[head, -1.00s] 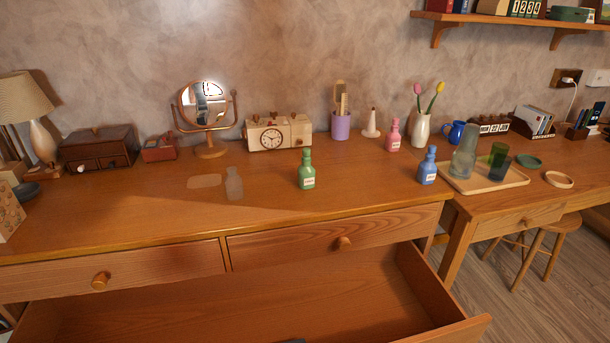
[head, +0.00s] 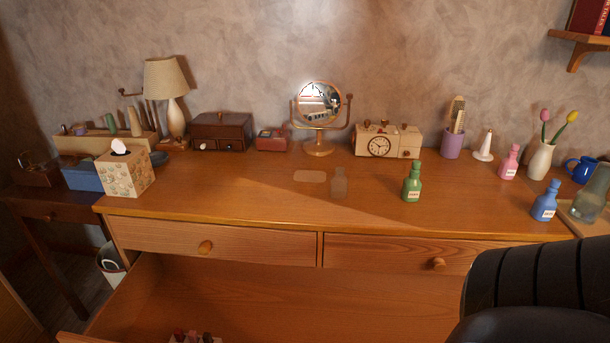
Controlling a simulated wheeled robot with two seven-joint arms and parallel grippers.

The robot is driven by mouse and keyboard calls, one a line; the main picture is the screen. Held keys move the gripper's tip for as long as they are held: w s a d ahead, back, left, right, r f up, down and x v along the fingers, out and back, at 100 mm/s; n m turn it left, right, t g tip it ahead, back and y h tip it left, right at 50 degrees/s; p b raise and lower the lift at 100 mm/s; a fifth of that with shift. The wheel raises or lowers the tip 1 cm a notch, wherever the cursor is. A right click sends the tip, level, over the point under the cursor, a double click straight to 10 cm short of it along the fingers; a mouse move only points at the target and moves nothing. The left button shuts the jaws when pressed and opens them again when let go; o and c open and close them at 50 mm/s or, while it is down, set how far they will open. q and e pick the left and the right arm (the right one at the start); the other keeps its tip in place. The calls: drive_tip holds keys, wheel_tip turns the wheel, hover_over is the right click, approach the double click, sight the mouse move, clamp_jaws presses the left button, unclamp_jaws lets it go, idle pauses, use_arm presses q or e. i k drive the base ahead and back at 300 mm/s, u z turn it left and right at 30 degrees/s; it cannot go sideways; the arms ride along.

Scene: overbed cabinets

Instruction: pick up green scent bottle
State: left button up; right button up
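The green scent bottle (head: 412,182) stands upright on the wooden dresser top (head: 240,190), right of the middle. It has a pale label on its front and nothing touches it. A clear, greyish bottle (head: 339,184) stands to its left. A blue bottle (head: 544,201) and a pink bottle (head: 509,162) stand to its right. Neither of my grippers shows. A dark, rounded ribbed shape fills the lower right corner, in front of the dresser's right end; I cannot tell surely what it is.
A drawer (head: 290,290) below the dresser top is pulled out. Behind the green bottle stand a clock box (head: 388,141) and a round mirror (head: 319,104). A tissue box (head: 125,172) is at the left end. The top's front middle is clear.

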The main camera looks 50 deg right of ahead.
sight(412, 186)
drive_tip(key=u, duration=1)
drive_tip(key=k, duration=0.9)
drive_tip(key=z, duration=1.25)
